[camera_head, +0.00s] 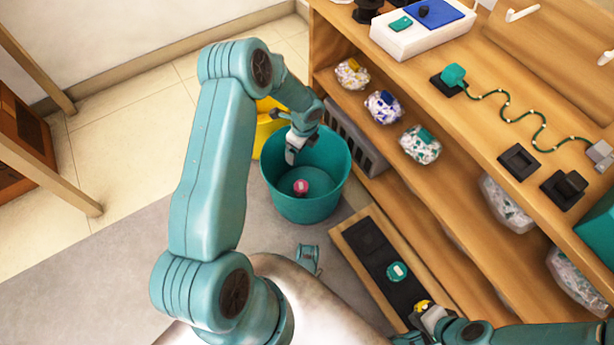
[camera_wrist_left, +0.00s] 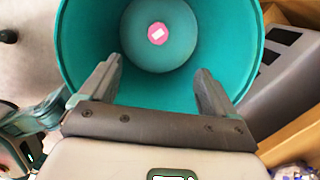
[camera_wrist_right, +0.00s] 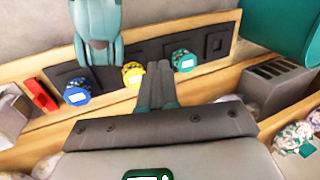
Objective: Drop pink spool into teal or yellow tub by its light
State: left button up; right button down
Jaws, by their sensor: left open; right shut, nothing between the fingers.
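The pink spool (camera_head: 301,186) lies on the bottom of the teal tub (camera_head: 333,205), and it also shows there in the left wrist view (camera_wrist_left: 157,33). The yellow tub (camera_head: 265,138) stands behind the teal one, partly hidden by my left arm. My left gripper (camera_head: 293,152) is over the teal tub's mouth; its fingers (camera_wrist_left: 158,80) are apart and empty above the spool. My right gripper (camera_wrist_right: 158,70) is shut and empty near a yellow spool (camera_wrist_right: 132,74) on the low wooden rack. I cannot tell which object is the light.
The rack also holds a teal spool (camera_head: 397,271) and a blue spool (camera_wrist_right: 77,92). The wooden shelf (camera_head: 400,95) on the right carries wrapped bundles (camera_head: 421,145), a white box with a blue panel (camera_head: 440,17) and a teal block with a cord (camera_head: 453,75). Open floor (camera_head: 130,150) lies left.

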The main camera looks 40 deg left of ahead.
pick_arm(q)
notch_tip(320, 180, up, 14)
jog(key=d+p, duration=0.1)
jog(key=p, duration=0.4)
jog(key=shift+d+r, duration=0.15)
jog(key=shift+d, duration=0.2)
pick_arm(e)
jog(key=r, duration=0.3)
jog(key=s+a+r, duration=0.1)
jog(key=r, duration=0.1)
jog(key=shift+s+r, duration=0.1)
jog(key=shift+r, duration=0.05)
